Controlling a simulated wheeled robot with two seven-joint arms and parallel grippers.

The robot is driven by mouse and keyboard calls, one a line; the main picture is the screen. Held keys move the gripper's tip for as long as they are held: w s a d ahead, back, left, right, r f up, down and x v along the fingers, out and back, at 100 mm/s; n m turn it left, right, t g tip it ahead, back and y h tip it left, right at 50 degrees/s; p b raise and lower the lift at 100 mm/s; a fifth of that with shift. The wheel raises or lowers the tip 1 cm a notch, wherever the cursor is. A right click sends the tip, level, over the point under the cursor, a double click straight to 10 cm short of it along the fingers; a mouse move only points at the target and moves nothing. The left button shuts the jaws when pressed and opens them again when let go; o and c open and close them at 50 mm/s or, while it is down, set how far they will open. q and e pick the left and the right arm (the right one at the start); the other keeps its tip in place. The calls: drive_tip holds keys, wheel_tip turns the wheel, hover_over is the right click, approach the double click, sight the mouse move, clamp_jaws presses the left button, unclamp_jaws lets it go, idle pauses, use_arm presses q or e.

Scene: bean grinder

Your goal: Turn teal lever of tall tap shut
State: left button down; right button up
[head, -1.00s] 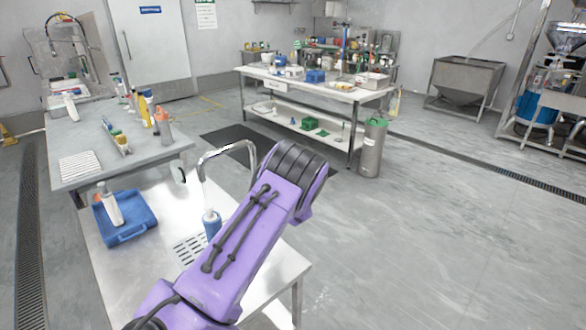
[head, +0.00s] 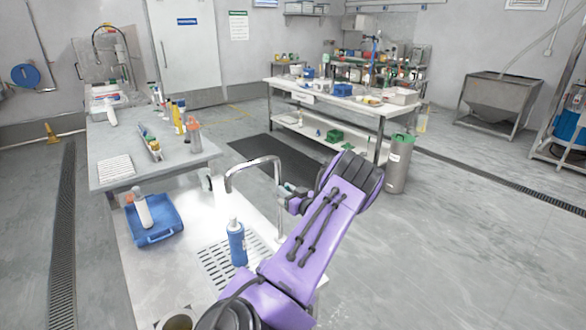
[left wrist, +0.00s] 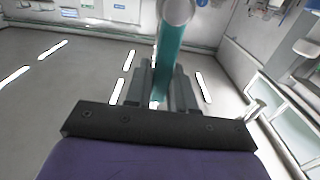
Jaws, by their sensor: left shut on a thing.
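The tall tap (head: 279,205) is a chrome column with a spout arching to the left over a slotted drain. My left gripper (head: 290,203) is beside the column, at the end of my purple arm. In the left wrist view, the teal lever (left wrist: 169,48) runs between the two fingers of my left gripper (left wrist: 160,90), which is shut on it. A round metal end (left wrist: 178,10) shows at the top of the lever. In the head view the lever is mostly hidden by the gripper. My right gripper is not in view.
A blue bottle (head: 237,243) stands on the drain grid (head: 215,262) below the spout. A blue tray (head: 160,232) with a white bottle (head: 143,210) lies to the left. Several bottles stand on the grey table (head: 185,158) behind. Open floor lies to the right.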

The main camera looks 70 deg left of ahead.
use_arm(q)
drive_tip(key=shift+f, duration=0.1)
drive_tip(key=c, duration=1.1)
unclamp_jaws()
drive_tip(key=shift+o, duration=0.3)
drive_tip(key=b+v, duration=0.3)
drive_tip(key=v, duration=0.7)
drive_tip(key=shift+d, duration=0.2)
drive_tip(key=shift+w, duration=0.15)
